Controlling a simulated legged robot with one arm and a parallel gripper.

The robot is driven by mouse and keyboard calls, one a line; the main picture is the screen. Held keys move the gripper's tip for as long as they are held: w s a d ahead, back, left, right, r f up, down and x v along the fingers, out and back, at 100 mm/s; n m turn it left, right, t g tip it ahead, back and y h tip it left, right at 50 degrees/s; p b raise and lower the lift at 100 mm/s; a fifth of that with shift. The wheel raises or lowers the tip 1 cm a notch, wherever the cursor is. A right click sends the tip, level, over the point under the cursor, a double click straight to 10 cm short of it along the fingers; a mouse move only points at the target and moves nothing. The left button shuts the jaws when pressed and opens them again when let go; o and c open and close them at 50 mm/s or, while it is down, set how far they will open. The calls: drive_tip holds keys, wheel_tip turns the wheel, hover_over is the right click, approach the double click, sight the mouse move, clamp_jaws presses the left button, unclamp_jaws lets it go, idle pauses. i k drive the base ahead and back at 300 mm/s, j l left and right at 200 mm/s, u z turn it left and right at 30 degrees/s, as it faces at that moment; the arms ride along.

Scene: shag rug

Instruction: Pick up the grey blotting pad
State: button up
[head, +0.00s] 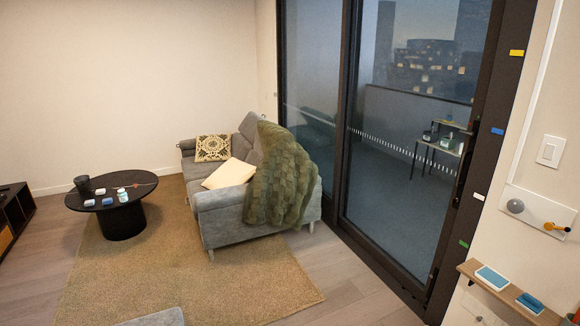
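I cannot pick out a grey blotting pad with certainty in the head view. Several small objects, some blue and white, lie on the round black table (145,188) at the left, too small to name. On the wooden shelf (503,293) at the lower right lie a flat blue-and-white item (494,278) and a smaller dark blue item (529,303). My gripper is not in view.
A grey sofa (220,222) with cushions and a green throw (283,180) stands beyond the tan rug (190,275). Dark-framed glass doors (400,150) lead to a balcony with a small table. Part of a grey piece (155,318) shows at the bottom edge. Open rug lies between.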

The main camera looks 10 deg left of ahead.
sight(92, 202)
drive_tip(key=i+u, duration=0.35)
drive_tip(key=i, duration=0.6)
drive_tip(key=i+l+u, duration=0.1)
drive_tip(key=i+u, duration=0.3)
drive_tip(key=i, duration=0.5)
drive_tip(key=i+u, duration=0.2)
drive_tip(key=i, duration=0.4)
drive_tip(key=i+u, duration=0.25)
drive_tip(key=i, duration=0.4)
drive_tip(key=i+l+u, duration=0.2)
drive_tip(key=i, duration=0.4)
drive_tip(key=i+j+u, duration=0.2)
drive_tip(key=i+u, duration=0.2)
drive_tip(key=i, duration=0.15)
drive_tip(key=i+j+u, duration=0.1)
drive_tip(key=i+u, duration=0.3)
drive_tip(key=i, duration=0.15)
drive_tip(key=i+l+u, duration=0.15)
drive_tip(key=i+u, duration=0.25)
drive_tip(key=i, duration=0.15)
drive_tip(key=i+j+z, duration=0.15)
drive_tip(key=i, duration=0.25)
drive_tip(key=i+j+z, duration=0.15)
drive_tip(key=i, duration=0.25)
drive_tip(key=i+j+z, duration=0.15)
drive_tip(key=i+j, duration=0.2)
